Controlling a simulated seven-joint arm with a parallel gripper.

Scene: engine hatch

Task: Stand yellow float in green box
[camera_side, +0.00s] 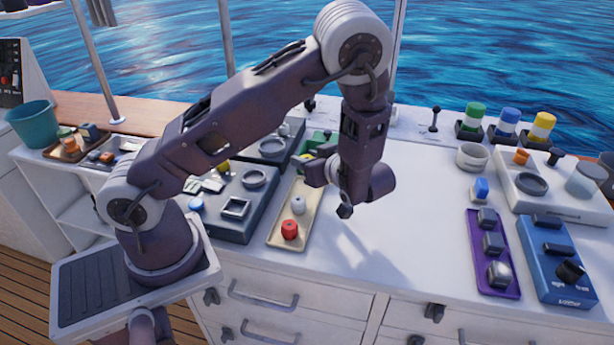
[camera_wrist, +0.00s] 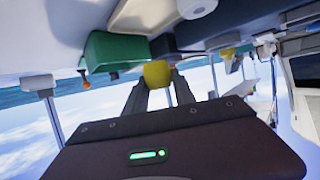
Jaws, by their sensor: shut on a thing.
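The yellow float (camera_wrist: 157,74) sits between the two fingertips of my gripper (camera_wrist: 158,83) in the wrist view, and the jaws are shut on it. That view is upside down. In the side view a small yellow patch (camera_side: 307,157) shows by my gripper (camera_side: 312,168), mostly hidden by the hand. The green box (camera_side: 318,139) stands behind the hand, partly covered by my arm. In the wrist view the green box (camera_wrist: 116,50) is beside and left of the float, apart from it. The inside of the box cannot be seen.
A beige tray (camera_side: 283,236) holds a red float (camera_side: 289,229) and a pale one in front of my gripper. Grey panels with rings (camera_side: 240,222) lie to the left. A purple tray (camera_side: 479,268) and a blue panel (camera_side: 555,262) lie right. The counter's middle is clear.

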